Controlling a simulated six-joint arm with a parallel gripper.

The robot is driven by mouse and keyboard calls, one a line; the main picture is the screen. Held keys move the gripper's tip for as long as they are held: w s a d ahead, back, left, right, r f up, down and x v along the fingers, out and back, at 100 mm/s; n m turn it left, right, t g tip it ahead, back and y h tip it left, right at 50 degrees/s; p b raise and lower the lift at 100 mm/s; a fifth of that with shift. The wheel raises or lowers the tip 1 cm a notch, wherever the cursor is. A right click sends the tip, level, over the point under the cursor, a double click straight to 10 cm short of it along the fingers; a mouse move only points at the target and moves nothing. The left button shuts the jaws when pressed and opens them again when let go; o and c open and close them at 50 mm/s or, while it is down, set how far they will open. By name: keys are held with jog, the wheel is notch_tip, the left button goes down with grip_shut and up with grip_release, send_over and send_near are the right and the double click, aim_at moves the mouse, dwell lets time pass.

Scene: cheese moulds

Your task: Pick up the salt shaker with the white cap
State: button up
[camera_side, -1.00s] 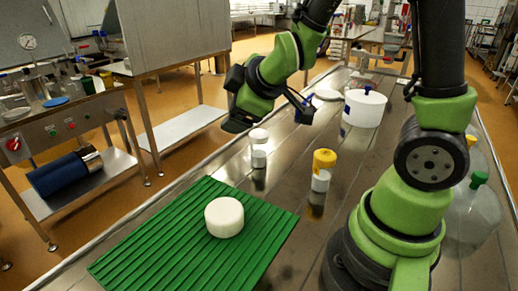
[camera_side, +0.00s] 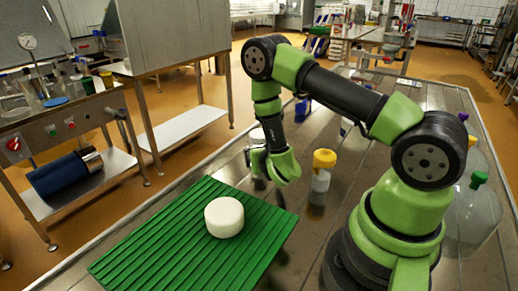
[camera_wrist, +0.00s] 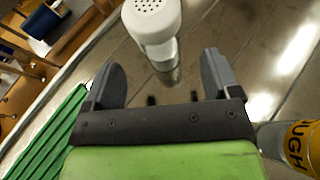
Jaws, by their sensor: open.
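The salt shaker with the white cap (camera_wrist: 152,22) stands upright on the metal table. In the wrist view its perforated white cap and clear body show at the top, just beyond and between my fingertips. My gripper (camera_wrist: 162,78) is open, with nothing between its fingers. In the side view my gripper (camera_side: 264,178) points down in front of the shaker and hides most of it; part of its white cap (camera_side: 257,135) shows at the left of my wrist.
A shaker with a yellow cap (camera_side: 323,162) stands close on the right; its lettered cap (camera_wrist: 304,146) is in the wrist view's lower right corner. A white round block (camera_side: 224,217) lies on a green ribbed mat (camera_side: 150,255) to the front left. Clear jugs (camera_side: 475,215) stand at right.

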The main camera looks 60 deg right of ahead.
aim_at(259, 132)
jog(key=shift+x, duration=3.15)
jog(key=shift+r, duration=0.1)
jog(key=c, duration=1.1)
notch_tip(259, 132, up, 10)
